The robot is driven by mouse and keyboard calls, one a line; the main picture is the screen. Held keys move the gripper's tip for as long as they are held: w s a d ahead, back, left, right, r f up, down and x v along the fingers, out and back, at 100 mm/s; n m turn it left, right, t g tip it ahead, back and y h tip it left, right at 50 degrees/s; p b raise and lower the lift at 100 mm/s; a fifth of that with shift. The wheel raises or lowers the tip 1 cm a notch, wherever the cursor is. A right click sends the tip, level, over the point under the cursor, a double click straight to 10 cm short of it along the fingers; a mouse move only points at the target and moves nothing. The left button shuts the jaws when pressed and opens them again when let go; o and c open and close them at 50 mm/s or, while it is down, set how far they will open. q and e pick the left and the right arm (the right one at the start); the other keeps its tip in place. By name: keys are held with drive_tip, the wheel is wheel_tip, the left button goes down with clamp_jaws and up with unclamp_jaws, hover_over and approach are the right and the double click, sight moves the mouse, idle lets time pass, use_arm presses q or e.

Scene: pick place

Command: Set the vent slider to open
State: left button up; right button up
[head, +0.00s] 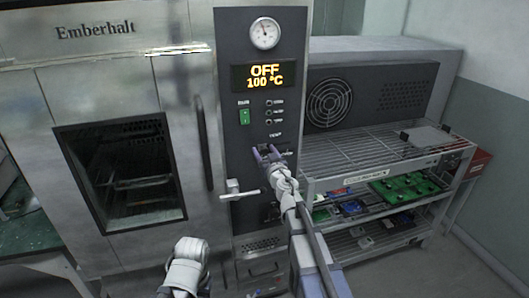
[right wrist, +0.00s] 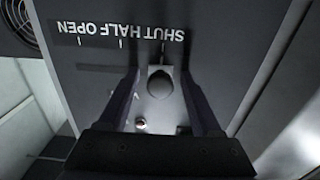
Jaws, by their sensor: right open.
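The vent slider's round dark knob (right wrist: 160,84) shows in the right wrist view. It sits below the rightmost tick, at the end marked SHUT on the upside-down label (right wrist: 118,30). A thin slot (right wrist: 98,68) runs left from it toward the OPEN end. My right gripper (right wrist: 158,73) is open, with one finger on each side of the knob; I cannot tell whether either touches it. In the head view, my right gripper (head: 266,154) is at the oven's dark control panel (head: 232,130) and hides the slider.
Above the gripper are a display (head: 265,76) reading OFF 100 °C, a gauge (head: 265,33) and a green switch (head: 244,116). A lever handle (head: 240,190) juts out at lower left. A wire-shelf cart (head: 345,174) stands close on the right.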

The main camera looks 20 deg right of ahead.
clamp_jaws()
idle(0.5)
idle(0.9)
